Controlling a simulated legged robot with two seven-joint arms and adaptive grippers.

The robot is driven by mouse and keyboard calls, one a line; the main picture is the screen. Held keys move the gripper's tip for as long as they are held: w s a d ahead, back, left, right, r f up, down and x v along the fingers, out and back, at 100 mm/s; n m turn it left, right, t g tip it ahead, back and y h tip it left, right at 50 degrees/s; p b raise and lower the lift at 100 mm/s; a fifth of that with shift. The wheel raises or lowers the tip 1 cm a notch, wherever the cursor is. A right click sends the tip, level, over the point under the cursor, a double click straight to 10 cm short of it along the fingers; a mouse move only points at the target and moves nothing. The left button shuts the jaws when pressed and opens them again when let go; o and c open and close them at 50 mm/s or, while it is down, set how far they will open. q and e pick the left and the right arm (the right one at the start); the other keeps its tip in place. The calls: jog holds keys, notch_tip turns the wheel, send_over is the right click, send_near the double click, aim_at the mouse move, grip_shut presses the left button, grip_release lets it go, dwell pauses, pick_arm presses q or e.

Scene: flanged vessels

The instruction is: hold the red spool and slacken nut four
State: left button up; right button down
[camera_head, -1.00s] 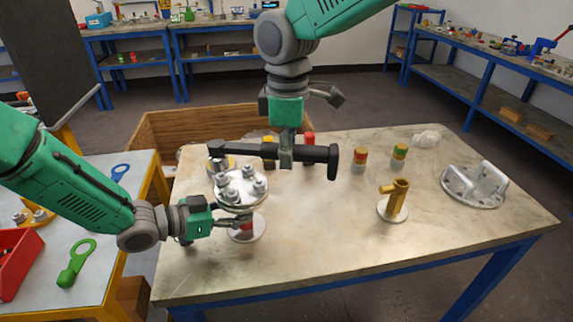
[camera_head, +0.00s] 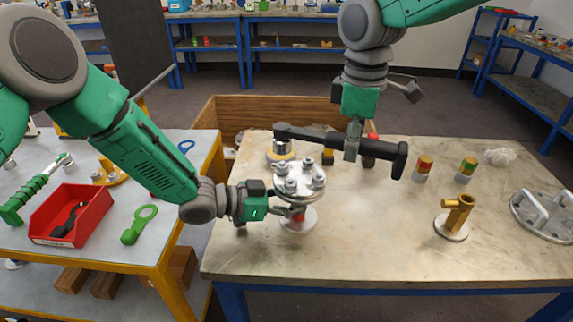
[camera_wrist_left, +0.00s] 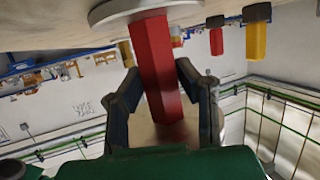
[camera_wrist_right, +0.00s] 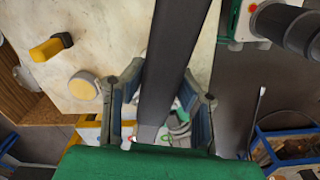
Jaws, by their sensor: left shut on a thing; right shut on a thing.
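The red spool stands on the marble-topped table. Its red body (camera_head: 298,215) shows below a round silver flange (camera_head: 300,182) with several nuts on top; I cannot tell which is nut four. My left gripper (camera_head: 292,210) is shut around the red body, which fills the jaws in the left wrist view (camera_wrist_left: 155,70). My right gripper (camera_head: 353,150) is shut on a long black tool (camera_head: 325,139) with a thick handle at its right end. The tool's left end appears above and behind the flange. The bar also crosses the right wrist view (camera_wrist_right: 170,65).
A brass fitting on a round base (camera_head: 456,217) stands right of centre. Two banded cylinders (camera_head: 423,168) (camera_head: 466,170) stand behind it. A silver handled flange (camera_head: 545,215) lies at the right. A yellow-grey cylinder (camera_head: 280,152) stands behind the spool. The front tabletop is clear.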

pick_arm(q)
jog(key=o, duration=1.1)
